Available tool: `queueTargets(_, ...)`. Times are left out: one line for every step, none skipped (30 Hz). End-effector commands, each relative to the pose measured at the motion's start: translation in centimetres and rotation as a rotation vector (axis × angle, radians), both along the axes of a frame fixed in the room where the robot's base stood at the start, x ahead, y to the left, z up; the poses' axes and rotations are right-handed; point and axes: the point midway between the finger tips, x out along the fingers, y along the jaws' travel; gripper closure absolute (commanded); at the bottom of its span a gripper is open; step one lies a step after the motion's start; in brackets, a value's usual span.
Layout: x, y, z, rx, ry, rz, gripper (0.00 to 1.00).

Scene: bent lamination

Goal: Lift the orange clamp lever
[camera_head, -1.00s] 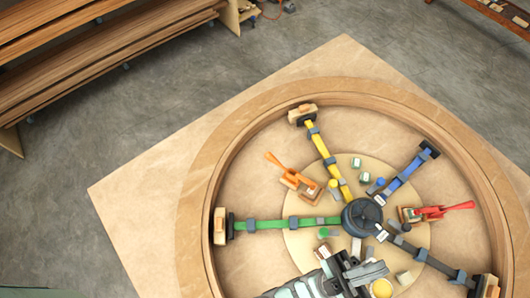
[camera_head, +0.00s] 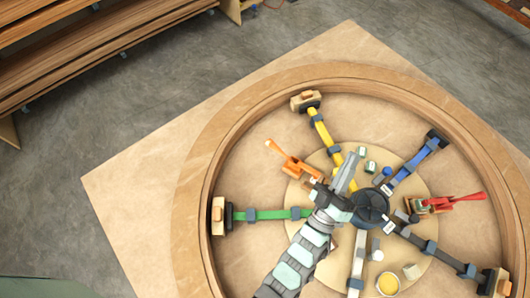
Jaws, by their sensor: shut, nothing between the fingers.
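The orange clamp lever (camera_head: 279,152) points up and to the left from its orange clamp (camera_head: 300,169) on the pale round plate. The lever looks slanted, and its tip is free. My gripper (camera_head: 317,186) is shut and empty at the clamp's lower right. Nothing of mine covers the lever.
A round wooden ring (camera_head: 190,205) encloses spokes: yellow (camera_head: 322,130), green (camera_head: 265,215), blue (camera_head: 410,165) and dark grey. They meet at a dark hub (camera_head: 370,207). A red clamp (camera_head: 455,202) stands at the right. The ring floor left of the orange lever is clear.

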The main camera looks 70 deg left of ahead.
Motion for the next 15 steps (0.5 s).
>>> queueTargets(-0.2, 2.8, -2.5, -0.088, 0.015, 0.018, 1.0)
queueTargets(-0.2, 4.2, -3.7, -0.145, 0.025, 0.023, 1.0)
queueTargets(-0.4, 6.0, -5.4, -0.223, 0.034, 0.028, 1.0)
queueTargets(-0.5, 7.4, -6.7, -0.283, 0.039, 0.032, 1.0)
queueTargets(-0.7, 8.7, -7.9, -0.343, 0.04, 0.036, 1.0)
queueTargets(-1.2, 10.3, -9.5, -0.422, 0.037, 0.04, 1.0)
queueTargets(-1.5, 11.5, -10.7, -0.482, 0.032, 0.044, 1.0)
queueTargets(-1.9, 12.6, -12.0, -0.543, 0.026, 0.048, 1.0)
queueTargets(-2.5, 14.0, -13.6, -0.623, 0.013, 0.052, 1.0)
queueTargets(-2.9, 15.0, -14.8, -0.683, 0.004, 0.055, 1.0)
queueTargets(-3.4, 15.8, -16.1, -0.746, -0.009, 0.057, 1.0)
queueTargets(-4.1, 17.0, -17.6, -0.826, -0.031, 0.06, 1.0)
queueTargets(-4.6, 17.8, -18.7, -0.883, -0.051, 0.062, 1.0)
queueTargets(-5.2, 18.5, -19.8, -0.944, -0.07, 0.062, 1.0)
queueTargets(-6.0, 19.3, -21.2, -1.021, -0.101, 0.063, 1.0)
